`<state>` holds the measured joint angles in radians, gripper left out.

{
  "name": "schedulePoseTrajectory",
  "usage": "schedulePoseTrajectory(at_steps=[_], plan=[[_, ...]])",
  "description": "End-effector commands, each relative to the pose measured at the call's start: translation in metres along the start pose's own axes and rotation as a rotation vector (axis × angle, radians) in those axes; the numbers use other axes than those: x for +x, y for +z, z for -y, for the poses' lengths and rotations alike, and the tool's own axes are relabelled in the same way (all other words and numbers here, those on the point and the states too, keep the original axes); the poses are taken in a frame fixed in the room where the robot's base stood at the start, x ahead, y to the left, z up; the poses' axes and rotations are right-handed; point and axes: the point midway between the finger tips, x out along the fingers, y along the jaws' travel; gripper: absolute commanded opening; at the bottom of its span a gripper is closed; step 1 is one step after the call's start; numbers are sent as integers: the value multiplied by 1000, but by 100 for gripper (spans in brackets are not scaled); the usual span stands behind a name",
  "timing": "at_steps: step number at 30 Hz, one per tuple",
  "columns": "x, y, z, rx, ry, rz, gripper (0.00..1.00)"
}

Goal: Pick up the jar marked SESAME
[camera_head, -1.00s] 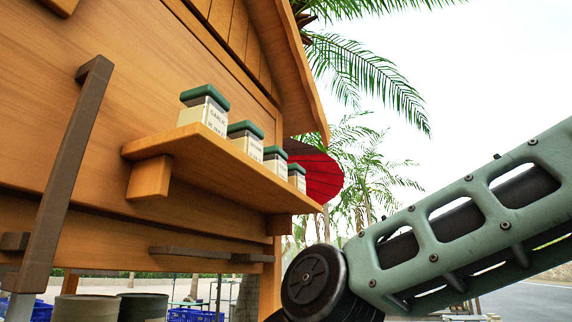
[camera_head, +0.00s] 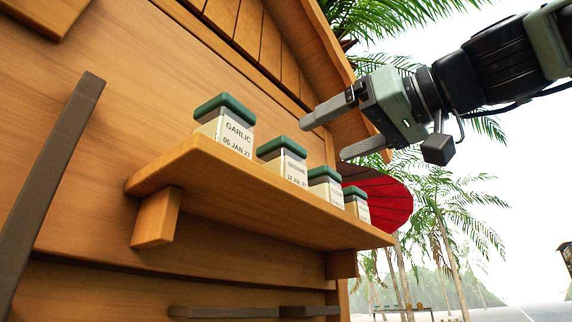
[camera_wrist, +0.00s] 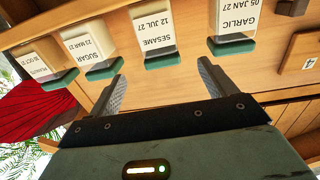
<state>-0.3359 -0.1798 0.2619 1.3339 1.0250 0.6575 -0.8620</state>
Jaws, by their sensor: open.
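The SESAME jar (camera_head: 284,165) is second from the left on the wooden shelf, pale with a dark green lid and a label. In the wrist view, upside down, its label (camera_wrist: 154,38) reads SESAME 12 JUL 27. My gripper (camera_head: 325,138) is open and empty, up and right of this jar in the head view, pointing toward the shelf. In the wrist view, my gripper (camera_wrist: 160,72) has its fingertips on either side of the SESAME jar's lid in the picture. The fingers look apart from the jar.
The GARLIC jar (camera_head: 228,130) stands beside it on one side, the SUGAR jar (camera_wrist: 88,45) on the other, with another jar (camera_wrist: 45,62) beyond. The narrow shelf (camera_head: 240,195) is fixed to a wooden wall (camera_head: 120,90). A roof edge and red umbrella (camera_head: 385,195) are behind.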

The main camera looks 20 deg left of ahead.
Motion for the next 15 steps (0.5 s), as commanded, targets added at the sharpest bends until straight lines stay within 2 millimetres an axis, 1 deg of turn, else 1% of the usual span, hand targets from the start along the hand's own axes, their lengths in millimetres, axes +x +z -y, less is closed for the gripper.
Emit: schedulePoseTrajectory(at_steps=[1, 6, 9, 15], plan=[[12, -4, 0, 3, -3, 3, 84], [42, -4, 0, 2, -1, 3, 84], [53, -2, 0, 2, -1, 2, 84], [64, -3, 0, 1, 0, 2, 84]])
